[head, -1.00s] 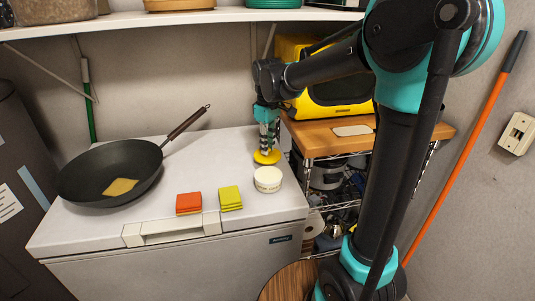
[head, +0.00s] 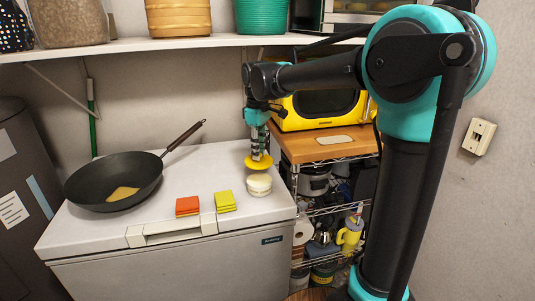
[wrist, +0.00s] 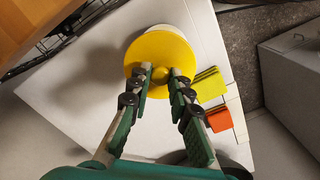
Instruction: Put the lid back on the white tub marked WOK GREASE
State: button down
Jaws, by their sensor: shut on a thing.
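The yellow round lid (head: 258,163) is in my gripper (head: 258,153), which is shut on the knob at its middle. In the wrist view the lid (wrist: 160,50) faces me, with my fingertips (wrist: 160,76) on its knob. The white tub (head: 259,186) stands on the freezer top near its right edge, just below and in front of the lid in the head view. A gap seems to separate lid and tub. In the wrist view only a sliver of the tub's rim shows past the lid; the rest is hidden. Its marking is not readable.
Orange-red pads (head: 187,206) and yellow-green pads (head: 225,201) lie left of the tub on the white freezer (head: 110,222). A black wok (head: 115,182) stands farther left. A wooden-topped rack (head: 325,145) with a yellow microwave is on the right. A shelf (head: 190,43) runs above.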

jog(key=shift+s, duration=0.25)
jog(key=shift+f, duration=3.2)
jog(key=shift+f, duration=0.15)
jog(key=c, duration=1.3)
grip_release()
jog(key=shift+o, duration=0.4)
jog(key=o, duration=0.4)
